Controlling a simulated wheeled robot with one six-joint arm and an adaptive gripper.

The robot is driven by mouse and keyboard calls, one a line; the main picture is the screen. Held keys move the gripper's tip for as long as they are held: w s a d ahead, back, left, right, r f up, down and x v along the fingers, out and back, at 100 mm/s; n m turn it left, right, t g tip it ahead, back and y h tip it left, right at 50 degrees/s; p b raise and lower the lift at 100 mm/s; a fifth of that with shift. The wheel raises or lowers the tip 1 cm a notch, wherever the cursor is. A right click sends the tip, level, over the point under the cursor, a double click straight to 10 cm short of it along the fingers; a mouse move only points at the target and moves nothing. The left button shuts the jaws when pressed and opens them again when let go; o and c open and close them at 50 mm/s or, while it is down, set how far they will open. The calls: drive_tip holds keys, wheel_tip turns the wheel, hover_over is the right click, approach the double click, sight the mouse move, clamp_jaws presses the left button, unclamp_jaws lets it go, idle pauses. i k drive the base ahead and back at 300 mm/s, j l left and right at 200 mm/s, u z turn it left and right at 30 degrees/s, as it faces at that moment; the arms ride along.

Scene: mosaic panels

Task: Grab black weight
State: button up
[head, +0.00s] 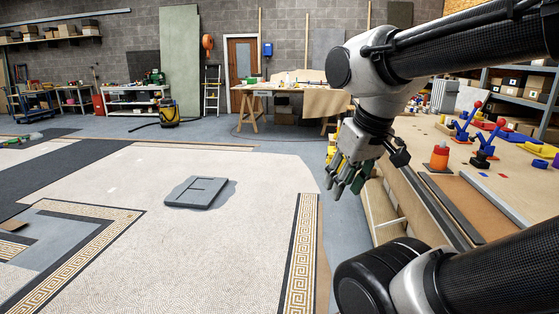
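A small black object with a knob-like top (482,157) stands on the workbench at the right; it looks like a black weight, but it is too small to be sure. A flat dark grey slab (198,192) with a raised mark lies on the pale mosaic floor left of centre. My gripper (345,182) hangs pointing down at the left edge of the workbench, apart from both. Its fingers overlap with coloured things behind them, so their opening is unclear. I see nothing clearly held in it.
The workbench (467,208) also bears an orange-topped container (440,156) and blue clamps with red knobs (463,126). The mosaic floor (240,240) is mostly open. A yellow and black vacuum (169,113) and a wooden table stand farther back.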

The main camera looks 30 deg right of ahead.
sight(480, 162)
drive_tip(key=i+z, duration=0.2)
drive_tip(key=i, duration=0.55)
drive_tip(key=i+z, duration=0.15)
drive_tip(key=i, duration=0.65)
drive_tip(key=i+j+z, duration=0.2)
drive_tip(key=i, duration=0.55)
drive_tip(key=i+z, duration=0.6)
drive_tip(key=z, duration=0.25)
drive_tip(key=i+z, duration=0.1)
drive_tip(key=z, duration=0.35)
drive_tip(key=i+z, duration=0.15)
drive_tip(key=z, duration=0.3)
drive_tip(key=i+z, duration=0.1)
drive_tip(key=z, duration=0.35)
drive_tip(key=i+j+z, duration=0.1)
drive_tip(key=z, duration=0.35)
drive_tip(key=i+j+z, duration=0.15)
drive_tip(key=z, duration=0.35)
drive_tip(key=i+j+z, duration=0.25)
drive_tip(key=z, duration=0.2)
drive_tip(key=i, duration=0.05)
